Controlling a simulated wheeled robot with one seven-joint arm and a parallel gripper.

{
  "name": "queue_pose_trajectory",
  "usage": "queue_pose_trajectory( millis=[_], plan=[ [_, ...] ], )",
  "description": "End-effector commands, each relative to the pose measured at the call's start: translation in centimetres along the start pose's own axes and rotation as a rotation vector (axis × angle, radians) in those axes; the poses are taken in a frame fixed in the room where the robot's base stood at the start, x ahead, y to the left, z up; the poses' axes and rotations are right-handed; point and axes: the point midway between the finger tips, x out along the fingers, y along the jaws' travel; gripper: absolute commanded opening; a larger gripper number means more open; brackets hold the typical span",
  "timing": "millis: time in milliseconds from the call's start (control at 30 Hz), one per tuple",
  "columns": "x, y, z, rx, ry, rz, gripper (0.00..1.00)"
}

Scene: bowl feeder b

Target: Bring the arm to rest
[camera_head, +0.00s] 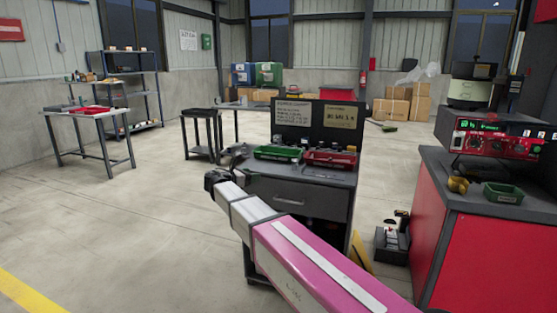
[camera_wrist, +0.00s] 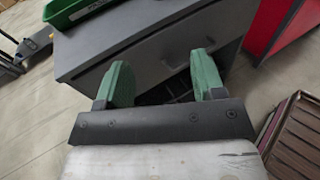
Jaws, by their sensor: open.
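My arm, pink and white, reaches from the lower right of the head view toward the middle. My gripper (camera_head: 226,166) is at its far end, by the left front corner of the dark grey workbench (camera_head: 300,198). In the wrist view the two green fingers of my gripper (camera_wrist: 161,66) stand wide apart with nothing between them. The workbench (camera_wrist: 165,48) with its drawer front lies beyond the fingers. I cannot tell how far the fingertips are from it.
A green tray (camera_head: 278,153) and a red tray (camera_head: 331,159) sit on the workbench. A red cabinet (camera_head: 440,235) with a control panel (camera_head: 490,140) stands at the right. A grey table (camera_head: 88,112) stands at the left. The floor at the left front is clear.

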Motion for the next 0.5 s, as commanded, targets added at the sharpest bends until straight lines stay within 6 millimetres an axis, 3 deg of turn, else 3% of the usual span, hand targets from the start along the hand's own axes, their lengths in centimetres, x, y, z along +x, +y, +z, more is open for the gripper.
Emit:
queue_pose_trajectory(
  millis=[267,500],
  plan=[
    [2.8,-3.1,-2.5,0.105,0.091,-0.042,0.62],
    [6.0,-7.6,-6.0,0.266,0.218,-0.118,0.62]
  ],
)
